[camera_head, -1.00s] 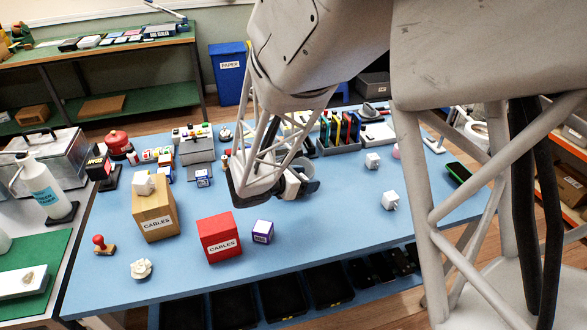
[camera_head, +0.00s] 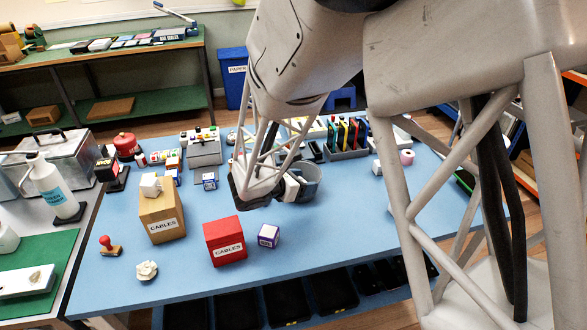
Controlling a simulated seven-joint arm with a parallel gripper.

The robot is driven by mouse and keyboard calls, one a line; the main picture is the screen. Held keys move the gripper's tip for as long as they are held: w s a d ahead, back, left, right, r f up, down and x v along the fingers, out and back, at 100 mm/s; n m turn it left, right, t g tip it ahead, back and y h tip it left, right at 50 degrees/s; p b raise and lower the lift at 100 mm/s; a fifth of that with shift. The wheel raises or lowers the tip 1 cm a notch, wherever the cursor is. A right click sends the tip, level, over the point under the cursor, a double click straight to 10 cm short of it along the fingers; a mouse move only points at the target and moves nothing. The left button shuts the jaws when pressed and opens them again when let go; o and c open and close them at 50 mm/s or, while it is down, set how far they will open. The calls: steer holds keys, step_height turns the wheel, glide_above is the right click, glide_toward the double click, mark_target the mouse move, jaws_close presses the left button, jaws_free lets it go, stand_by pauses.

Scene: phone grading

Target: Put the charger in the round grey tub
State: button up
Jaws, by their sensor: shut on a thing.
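My gripper (camera_head: 266,195) hangs over the middle of the blue table, seen from behind and mostly covered by its own wrist lattice. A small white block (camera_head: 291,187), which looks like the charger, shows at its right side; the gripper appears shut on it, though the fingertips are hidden. The round grey tub (camera_head: 312,184) stands just beyond and to the right of the gripper, its left part covered. The white block overlaps the tub's near left side in the picture; I cannot tell whether it is above the rim or in front of it.
A red cables box (camera_head: 225,241) and a small purple-and-white box (camera_head: 268,236) stand nearer. A brown cables box (camera_head: 160,216) with a white cube (camera_head: 151,184) on top is at left. Upright colored slots (camera_head: 346,136) stand behind the tub. My arm hides the table's right part.

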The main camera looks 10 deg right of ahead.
steer(key=w+f, duration=0.1)
steer(key=w, duration=1.1)
steer(key=shift+w+d, duration=0.15)
steer(key=shift+w, duration=0.2)
steer(key=shift+f, duration=0.1)
steer(key=shift+f, duration=1.75)
steer(key=shift+f, duration=0.6)
steer(key=o, duration=1)
steer(key=shift+c, duration=0.2)
steer(key=shift+r, duration=0.1)
